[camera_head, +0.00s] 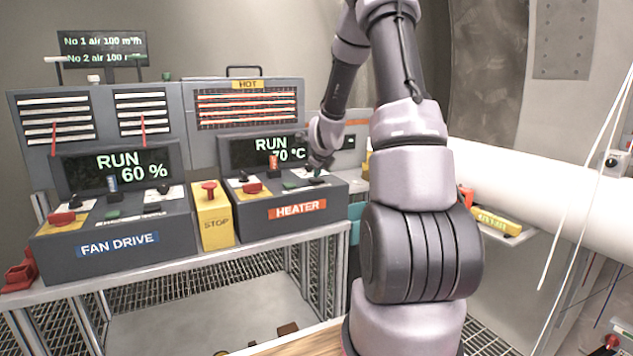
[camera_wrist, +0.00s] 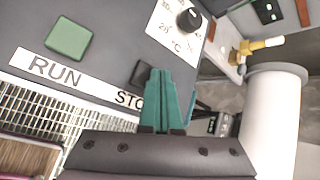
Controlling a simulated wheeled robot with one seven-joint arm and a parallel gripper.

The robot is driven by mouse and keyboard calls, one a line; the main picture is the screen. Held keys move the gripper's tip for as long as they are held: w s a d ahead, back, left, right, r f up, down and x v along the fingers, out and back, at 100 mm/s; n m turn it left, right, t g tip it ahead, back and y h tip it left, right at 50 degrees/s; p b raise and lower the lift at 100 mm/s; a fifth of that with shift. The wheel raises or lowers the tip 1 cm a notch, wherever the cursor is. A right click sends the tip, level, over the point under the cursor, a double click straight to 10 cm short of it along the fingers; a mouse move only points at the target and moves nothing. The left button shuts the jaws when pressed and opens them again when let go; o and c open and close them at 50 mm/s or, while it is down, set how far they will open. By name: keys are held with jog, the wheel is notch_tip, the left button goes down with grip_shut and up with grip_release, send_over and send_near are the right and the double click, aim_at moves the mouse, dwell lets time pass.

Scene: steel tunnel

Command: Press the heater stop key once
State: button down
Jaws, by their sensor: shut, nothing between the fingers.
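The heater console (camera_head: 298,209) is a dark grey box with an orange HEATER label, and its display (camera_head: 268,150) reads RUN 70 °C. In the wrist view the heater stop key (camera_wrist: 142,73) is a small black square above a partly covered STOP label (camera_wrist: 125,99). The larger green run key (camera_wrist: 69,37) is to its left. My gripper (camera_wrist: 162,72) has teal fingers, shut and empty. Its tips overlap the right side of the stop key in the picture; I cannot tell whether they touch it.
A black temperature knob (camera_wrist: 189,20) is near my fingertips. The yellow STOP box with a red knob (camera_head: 213,220) stands left of the heater console. The fan drive console (camera_head: 118,240) is further left, showing RUN 60 %. A large white pipe (camera_head: 560,195) runs at the right.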

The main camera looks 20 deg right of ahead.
aim_at(318, 181)
jog(key=shift+f, duration=0.5)
dwell(0.6)
jog(key=shift+r, duration=0.95)
jog(key=shift+r, duration=2.5)
